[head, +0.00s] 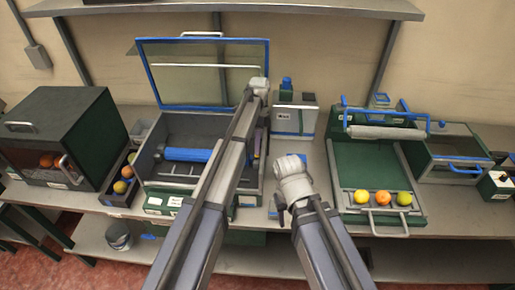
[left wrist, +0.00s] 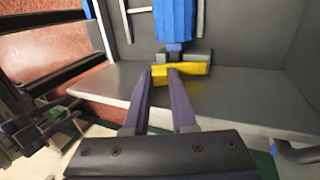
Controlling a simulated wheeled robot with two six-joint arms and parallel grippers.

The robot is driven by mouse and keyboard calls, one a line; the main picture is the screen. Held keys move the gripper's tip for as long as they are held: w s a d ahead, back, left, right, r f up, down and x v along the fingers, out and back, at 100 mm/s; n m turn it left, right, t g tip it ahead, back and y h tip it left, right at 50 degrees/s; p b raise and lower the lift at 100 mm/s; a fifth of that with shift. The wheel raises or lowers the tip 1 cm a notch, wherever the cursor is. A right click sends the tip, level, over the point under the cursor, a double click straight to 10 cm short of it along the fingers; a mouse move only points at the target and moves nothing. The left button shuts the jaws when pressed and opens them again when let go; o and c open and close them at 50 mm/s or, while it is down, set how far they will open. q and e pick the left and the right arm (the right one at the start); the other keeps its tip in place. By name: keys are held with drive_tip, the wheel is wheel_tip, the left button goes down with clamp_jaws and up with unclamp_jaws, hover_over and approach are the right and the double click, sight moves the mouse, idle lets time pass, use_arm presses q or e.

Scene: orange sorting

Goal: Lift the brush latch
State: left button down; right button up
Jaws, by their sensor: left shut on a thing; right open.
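The yellow brush latch (left wrist: 194,69) lies across the end of the blue brush roller (left wrist: 174,20), by a grey bracket, in the left wrist view. My left gripper (left wrist: 165,74) is shut on the latch with its two dark fingers. In the head view the blue roller (head: 188,155) lies inside the open grey box (head: 152,182). My left arm crosses that box's right part, and the latch is hard to make out there. My right gripper (head: 283,208) is open and empty, between the box and the green tray.
The box's blue-framed lid (head: 205,75) stands open at the back. A green tray (head: 365,165) with fruit at its front is at right. A dark green cabinet (head: 85,125) stands at left, beside a narrow fruit bin (head: 118,198). A grey shelf (head: 300,8) runs above.

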use_arm(q)
drive_tip(key=c, duration=0.7)
unclamp_jaws()
